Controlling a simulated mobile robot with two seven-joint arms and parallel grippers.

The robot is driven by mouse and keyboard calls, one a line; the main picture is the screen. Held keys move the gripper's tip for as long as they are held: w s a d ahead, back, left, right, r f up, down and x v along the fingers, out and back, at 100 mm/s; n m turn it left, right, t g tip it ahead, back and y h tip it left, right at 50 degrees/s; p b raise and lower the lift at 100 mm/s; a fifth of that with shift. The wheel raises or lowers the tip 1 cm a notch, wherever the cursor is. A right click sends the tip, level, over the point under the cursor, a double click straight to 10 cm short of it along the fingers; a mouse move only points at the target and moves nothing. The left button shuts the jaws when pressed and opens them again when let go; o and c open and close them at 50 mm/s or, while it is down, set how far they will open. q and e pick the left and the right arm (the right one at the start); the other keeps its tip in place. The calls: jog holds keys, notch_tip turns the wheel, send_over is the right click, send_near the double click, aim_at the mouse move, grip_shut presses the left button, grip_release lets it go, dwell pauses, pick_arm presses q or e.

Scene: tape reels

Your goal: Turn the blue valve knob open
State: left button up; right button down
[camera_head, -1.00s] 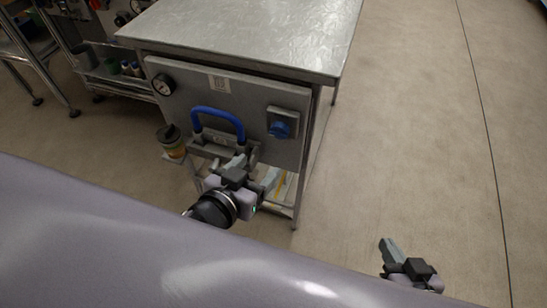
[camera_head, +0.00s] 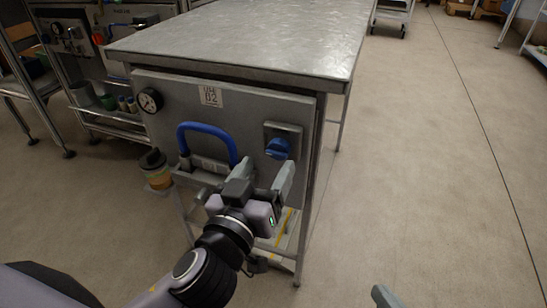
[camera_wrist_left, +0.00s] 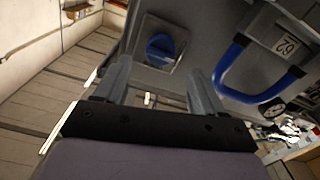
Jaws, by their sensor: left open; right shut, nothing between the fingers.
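The blue valve knob (camera_head: 278,148) sits on a grey square plate on the front panel of a metal bench. It also shows in the left wrist view (camera_wrist_left: 161,46), beyond and between my fingers. My left gripper (camera_head: 262,180) is open and empty, a little below and in front of the knob; its fingers also show in the left wrist view (camera_wrist_left: 155,85). They look apart from the knob. My right gripper (camera_head: 386,296) shows only as a fingertip at the bottom edge, with the rest out of frame.
A blue bar handle (camera_head: 207,129) stands on the panel left of the knob, with a pressure gauge (camera_head: 150,100) further left. A dark-lidded container (camera_head: 156,170) is beside the bench. The metal benchtop (camera_head: 250,35) overhangs the panel. The floor to the right is clear.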

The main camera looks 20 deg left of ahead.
aim_at(275, 154)
pick_arm(q)
jog(key=shift+w+d, duration=0.1)
jog(key=shift+w, duration=2.2)
jog(key=c, duration=1.1)
